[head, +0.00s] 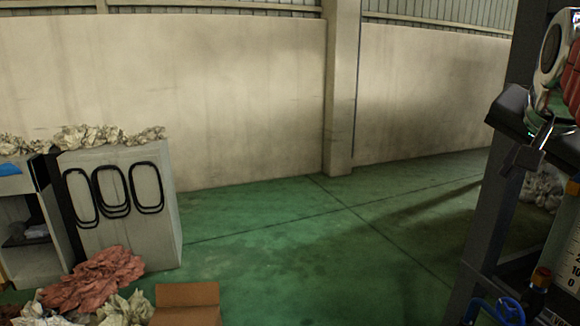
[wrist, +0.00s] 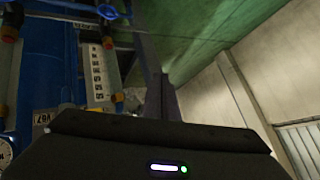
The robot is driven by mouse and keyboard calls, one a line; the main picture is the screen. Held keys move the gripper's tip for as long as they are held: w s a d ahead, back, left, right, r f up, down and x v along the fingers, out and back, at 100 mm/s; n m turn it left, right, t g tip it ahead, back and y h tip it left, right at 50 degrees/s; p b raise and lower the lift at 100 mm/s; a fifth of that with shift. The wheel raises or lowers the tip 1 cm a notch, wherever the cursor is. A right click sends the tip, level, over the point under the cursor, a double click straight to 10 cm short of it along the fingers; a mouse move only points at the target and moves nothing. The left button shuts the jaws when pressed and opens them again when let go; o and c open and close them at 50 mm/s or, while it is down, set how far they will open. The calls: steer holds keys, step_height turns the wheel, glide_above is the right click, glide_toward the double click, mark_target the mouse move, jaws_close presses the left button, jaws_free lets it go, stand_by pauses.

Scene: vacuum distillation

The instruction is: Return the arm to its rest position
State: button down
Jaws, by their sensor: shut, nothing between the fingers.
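The dark body of my gripper (wrist: 160,132) fills the bottom of the wrist view, with a white light bar and a green light on it. It is shut, and nothing shows held at it. Its fingertips are hard to make out against the dark body.
The scale also shows in the wrist view (wrist: 96,72). A grey cabinet (head: 120,215) and cardboard box (head: 187,303) are left. The green floor (head: 320,250) between is clear.

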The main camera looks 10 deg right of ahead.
steer(key=s+a+f+n+g+y, duration=0.1)
steer(key=s+a+f+n, duration=0.4)
steer(key=a+f, duration=0.7)
steer(key=s+a+f+n+g+y, duration=0.1)
steer(key=s+a+f+n+y, duration=0.3)
steer(key=a+f+n, duration=0.4)
steer(key=s+a+f, duration=0.1)
steer(key=a+f, duration=0.4)
steer(key=f, duration=0.6)
steer(key=shift+a, duration=0.25)
steer(key=shift+s, duration=0.1)
steer(key=shift+d, duration=0.1)
